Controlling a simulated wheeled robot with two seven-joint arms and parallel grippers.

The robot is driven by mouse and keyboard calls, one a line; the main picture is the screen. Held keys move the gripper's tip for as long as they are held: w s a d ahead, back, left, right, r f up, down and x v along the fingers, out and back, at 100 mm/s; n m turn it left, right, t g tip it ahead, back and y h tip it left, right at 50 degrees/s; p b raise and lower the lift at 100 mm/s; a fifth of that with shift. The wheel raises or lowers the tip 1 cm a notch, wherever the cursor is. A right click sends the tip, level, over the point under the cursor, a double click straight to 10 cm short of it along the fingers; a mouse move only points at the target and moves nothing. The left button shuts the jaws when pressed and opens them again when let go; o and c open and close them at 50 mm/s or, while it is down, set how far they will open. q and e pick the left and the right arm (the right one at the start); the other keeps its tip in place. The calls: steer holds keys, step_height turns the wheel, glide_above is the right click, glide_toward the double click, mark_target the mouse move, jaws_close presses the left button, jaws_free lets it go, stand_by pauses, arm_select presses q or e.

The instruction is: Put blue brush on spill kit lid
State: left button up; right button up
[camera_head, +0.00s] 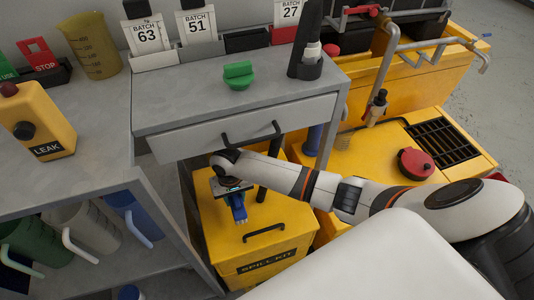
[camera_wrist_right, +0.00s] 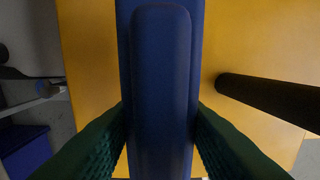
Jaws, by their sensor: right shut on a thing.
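The yellow spill kit (camera_head: 265,262) stands on the floor below the drawer, its lid (camera_head: 285,213) shut and facing up with a black handle (camera_head: 263,233). My right gripper (camera_head: 234,190) is over the left part of the lid, pointing down. It is shut on the blue brush (camera_head: 239,208), which hangs below it; I cannot tell whether the brush touches the lid. In the right wrist view the brush (camera_wrist_right: 162,75) fills the middle between the dark fingers (camera_wrist_right: 162,140), with yellow behind it. My left gripper is not in view.
The grey counter with a drawer (camera_head: 230,132) overhangs the back of the kit. A shelf with jugs (camera_head: 80,230) stands left. A yellow cabinet with a red knob (camera_head: 415,163) is at right.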

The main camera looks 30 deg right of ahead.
steer(key=s+d, duration=0.1)
steer(key=d, duration=0.6)
steer(key=s+d, duration=0.1)
steer(key=d, duration=0.3)
steer(key=shift+s, duration=0.3)
steer(key=shift+s+d, duration=0.1)
steer(key=shift+d, duration=0.5)
step_height(320, 180, down, 3)
steer(key=shift+r+b, duration=0.15)
steer(key=shift+b, duration=0.5)
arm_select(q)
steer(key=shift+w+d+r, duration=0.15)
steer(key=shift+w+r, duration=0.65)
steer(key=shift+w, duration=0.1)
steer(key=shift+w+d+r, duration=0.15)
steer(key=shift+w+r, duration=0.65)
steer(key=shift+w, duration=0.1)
arm_select(e)
steer(key=shift+f, duration=0.4)
steer(key=shift+a+f, duration=0.1)
steer(key=shift+f, duration=0.05)
steer(key=o, duration=1)
steer(key=shift+o, duration=0.2)
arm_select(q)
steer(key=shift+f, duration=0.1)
